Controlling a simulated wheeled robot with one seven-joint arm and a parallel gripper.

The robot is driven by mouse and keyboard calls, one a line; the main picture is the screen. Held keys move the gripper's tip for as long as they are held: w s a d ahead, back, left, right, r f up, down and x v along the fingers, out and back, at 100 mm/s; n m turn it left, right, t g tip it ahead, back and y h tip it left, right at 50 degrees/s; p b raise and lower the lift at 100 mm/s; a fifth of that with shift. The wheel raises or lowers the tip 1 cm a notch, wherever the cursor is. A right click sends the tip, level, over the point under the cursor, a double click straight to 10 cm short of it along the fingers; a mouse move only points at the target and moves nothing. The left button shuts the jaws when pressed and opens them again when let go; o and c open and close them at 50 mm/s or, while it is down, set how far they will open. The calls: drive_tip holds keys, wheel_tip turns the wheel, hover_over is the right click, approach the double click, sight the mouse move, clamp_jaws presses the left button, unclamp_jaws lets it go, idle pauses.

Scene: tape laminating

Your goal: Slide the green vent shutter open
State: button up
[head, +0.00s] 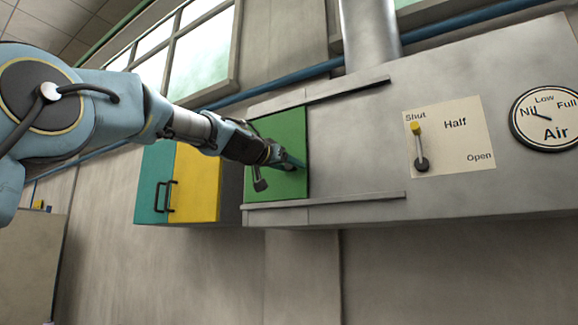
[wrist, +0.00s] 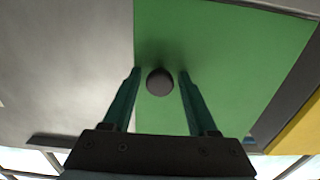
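The green vent shutter (head: 289,127) is a flat panel at the left end of a grey metal duct, between an upper and a lower rail. It also fills much of the wrist view (wrist: 225,50). A dark round knob (wrist: 160,82) stands out from it near its edge with the bare grey duct face. My gripper (wrist: 160,73) is open, with one teal finger on each side of the knob and a small gap on both sides. In the head view my gripper (head: 290,162) is in front of the shutter, and the knob is hidden or too small to tell.
Right of the shutter, the duct face (head: 355,145) between the upper rail (head: 345,88) and lower rail (head: 345,200) is clear. A lever plate (head: 455,140) has its yellow-tipped lever (head: 416,130) at Shut. The air gauge (head: 545,118) points near Nil. A yellow-and-teal cabinet (head: 195,185) hangs to the left.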

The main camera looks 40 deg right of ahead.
clamp_jaws()
idle(1.2)
